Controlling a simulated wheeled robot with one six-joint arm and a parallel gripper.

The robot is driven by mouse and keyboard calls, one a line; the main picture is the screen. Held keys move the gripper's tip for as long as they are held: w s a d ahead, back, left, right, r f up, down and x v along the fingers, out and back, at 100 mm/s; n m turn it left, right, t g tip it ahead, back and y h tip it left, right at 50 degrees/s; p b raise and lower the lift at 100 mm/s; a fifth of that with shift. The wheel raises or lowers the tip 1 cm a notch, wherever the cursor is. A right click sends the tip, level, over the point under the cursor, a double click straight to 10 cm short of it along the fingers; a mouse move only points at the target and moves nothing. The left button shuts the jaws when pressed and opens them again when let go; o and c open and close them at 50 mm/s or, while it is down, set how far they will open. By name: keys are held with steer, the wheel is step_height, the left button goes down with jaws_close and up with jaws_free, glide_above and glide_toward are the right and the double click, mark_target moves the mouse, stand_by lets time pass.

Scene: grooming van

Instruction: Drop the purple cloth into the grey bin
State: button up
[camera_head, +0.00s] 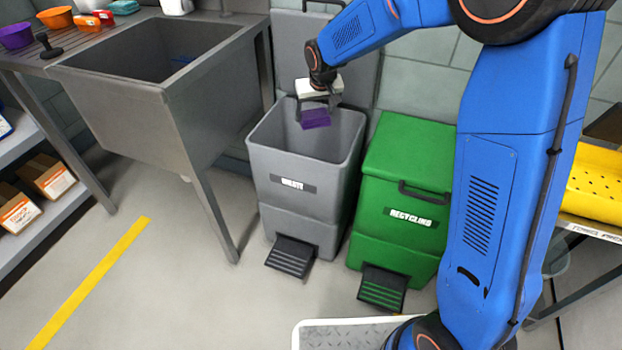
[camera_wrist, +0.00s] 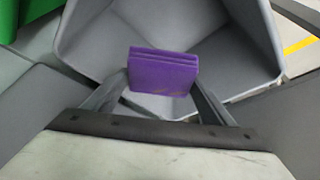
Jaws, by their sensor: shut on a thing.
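The purple cloth (camera_head: 316,118) is a folded block held in my gripper (camera_head: 317,104). In the wrist view the cloth (camera_wrist: 163,68) sits between the two fingers of my gripper (camera_wrist: 160,82), which is shut on it. The grey bin (camera_head: 306,170) stands open with its lid raised against the wall behind, and its label reads WASTE. The cloth hangs over the bin's mouth, at about the back part of the opening. In the wrist view the grey bin (camera_wrist: 95,40) surrounds the cloth from behind, its inside walls visible. How far the cloth is above the rim is hard to tell.
A green recycling bin (camera_head: 408,190) with its lid closed stands right of the grey bin. A metal sink (camera_head: 165,95) stands close on the left, with bowls (camera_head: 55,17) on its counter. A yellow perforated tray (camera_head: 598,185) is at the right.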

steer(key=shift+f, duration=1.15)
steer(key=shift+a, duration=0.1)
steer(key=o, duration=1.1)
steer(key=shift+r, duration=0.1)
steer(key=v, duration=1.7)
steer(key=shift+s, duration=0.15)
